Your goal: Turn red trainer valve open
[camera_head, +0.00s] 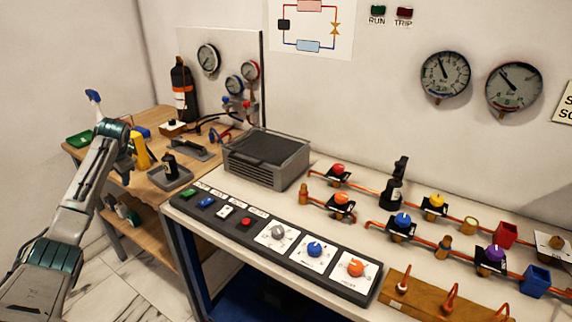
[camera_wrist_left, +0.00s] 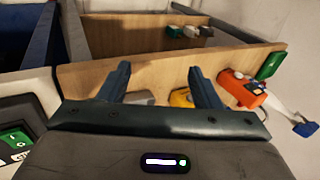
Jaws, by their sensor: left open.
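The red trainer valve (camera_head: 338,169) has a red knob on a black plate, set on a copper pipe at the back of the white bench (camera_head: 345,232). Its exact handle angle is too small to tell. My left arm comes in from the left over the wooden side table, well to the left of the red valve. My left gripper (camera_wrist_left: 156,68) shows in the left wrist view with its two dark fingers apart and nothing between them. In the head view its fingers are hard to make out. My right gripper is in neither view.
Orange (camera_head: 342,199), blue (camera_head: 403,220), yellow (camera_head: 436,201) and purple (camera_head: 495,252) valves stand near the red one. A dark bottle-shaped fitting (camera_head: 391,190) rises to its right. A grey box (camera_head: 266,158) and a control panel (camera_head: 272,240) lie to its left and front.

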